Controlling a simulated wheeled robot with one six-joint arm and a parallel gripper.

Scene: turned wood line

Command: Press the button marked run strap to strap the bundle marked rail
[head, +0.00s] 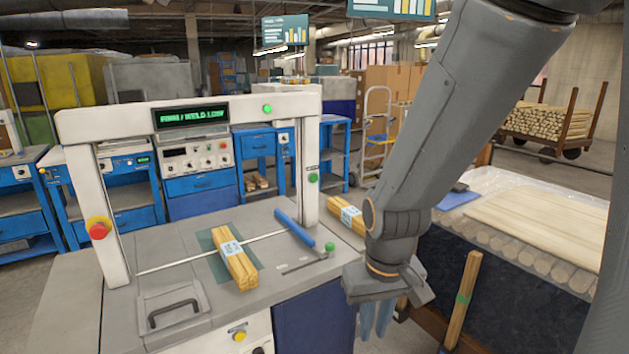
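A white strapping arch (190,103) stands over a grey machine table (180,245). A bundle of wooden sticks (236,262) with a pale label lies on the dark green patch under the arch, across the strap line. The label is too small to read. Green buttons sit on the top beam (267,109) and on the right post (313,179); I cannot read a run strap marking on either. My gripper (375,318) hangs pointing down at the right front of the machine, away from both buttons. Its pale blue fingers overlap in view, so their gap is unclear.
A red stop button (98,229) is on the left post. A second labelled bundle (347,214) lies behind my arm. A wood-loaded bench (530,225) is at right.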

